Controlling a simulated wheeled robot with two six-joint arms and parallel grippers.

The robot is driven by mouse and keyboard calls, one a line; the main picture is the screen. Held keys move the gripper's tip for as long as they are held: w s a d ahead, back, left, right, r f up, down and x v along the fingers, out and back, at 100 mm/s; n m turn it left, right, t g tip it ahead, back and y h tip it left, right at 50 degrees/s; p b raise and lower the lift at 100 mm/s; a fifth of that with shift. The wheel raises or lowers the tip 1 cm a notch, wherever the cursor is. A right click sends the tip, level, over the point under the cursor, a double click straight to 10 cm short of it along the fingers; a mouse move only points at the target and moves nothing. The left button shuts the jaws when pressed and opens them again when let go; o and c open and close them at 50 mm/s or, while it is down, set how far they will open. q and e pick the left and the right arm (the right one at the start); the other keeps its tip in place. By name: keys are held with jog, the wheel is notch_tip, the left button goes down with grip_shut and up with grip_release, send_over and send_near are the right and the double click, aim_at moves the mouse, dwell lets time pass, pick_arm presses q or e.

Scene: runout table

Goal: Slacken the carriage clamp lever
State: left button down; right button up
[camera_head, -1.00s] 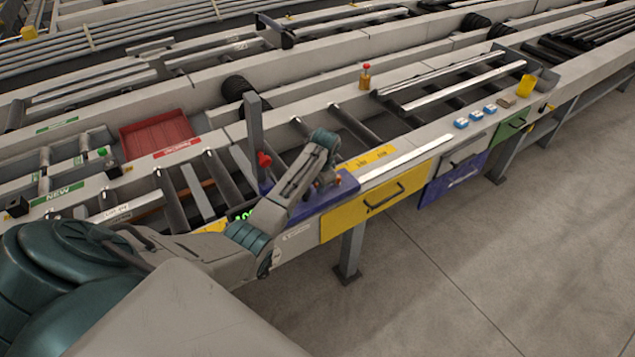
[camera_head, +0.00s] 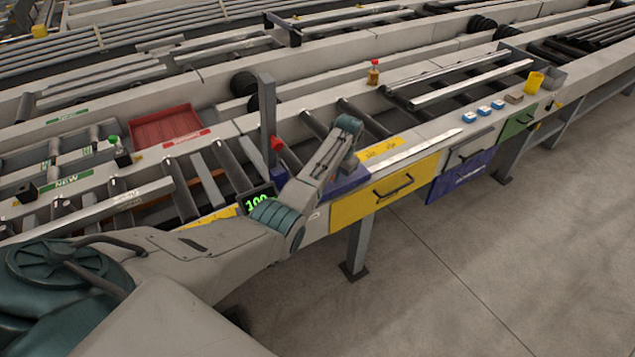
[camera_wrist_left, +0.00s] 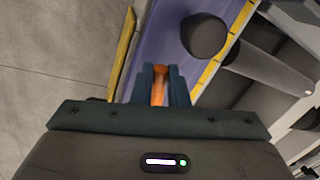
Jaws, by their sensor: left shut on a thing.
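The purple-blue carriage (camera_head: 343,181) sits on the table rail at the near edge, beside a grey upright post (camera_head: 267,115). It also shows in the left wrist view (camera_wrist_left: 170,38). My left arm reaches over it from the left, hiding much of it in the head view. In the left wrist view my left gripper (camera_wrist_left: 160,72) is shut on an orange lever (camera_wrist_left: 158,90), which shows between the fingers. The lever's far end and pivot are hidden. A red knob (camera_head: 277,143) is by the post. My right gripper is not in view.
A lit green display (camera_head: 257,201) is just left of the carriage, partly behind my arm. A yellow drawer front (camera_head: 385,192) hangs below the rail. A red tray (camera_head: 170,128) and rollers lie behind. A round black end (camera_wrist_left: 205,36) is beside my gripper.

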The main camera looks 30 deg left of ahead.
aim_at(358, 178)
pick_arm(q)
jog(key=shift+d+n, duration=0.5)
jog(key=shift+d+n+g, duration=0.3)
jog(key=shift+d+n, duration=0.35)
jog(key=shift+n, duration=0.25)
jog(key=shift+w+d+n+g+h+b, duration=0.2)
jog(key=shift+w+d+n+b, duration=0.55)
jog(key=shift+n+b, duration=0.7)
jog(key=shift+w+d+n+g+h+b, duration=0.1)
jog(key=shift+w+d+n+g+b, duration=0.3)
jog(key=shift+d+n+b, duration=0.95)
jog(key=shift+w+d+n+g+h+b, duration=0.15)
jog(key=shift+w+d+n+b, duration=0.45)
jog(key=shift+n+b, duration=0.9)
jog(key=shift+w+n+p, duration=0.1)
jog(key=shift+n+p, duration=0.2)
jog(key=c, duration=1.4)
grip_release()
jog(key=shift+a, duration=0.1)
jog(key=shift+r, duration=0.15)
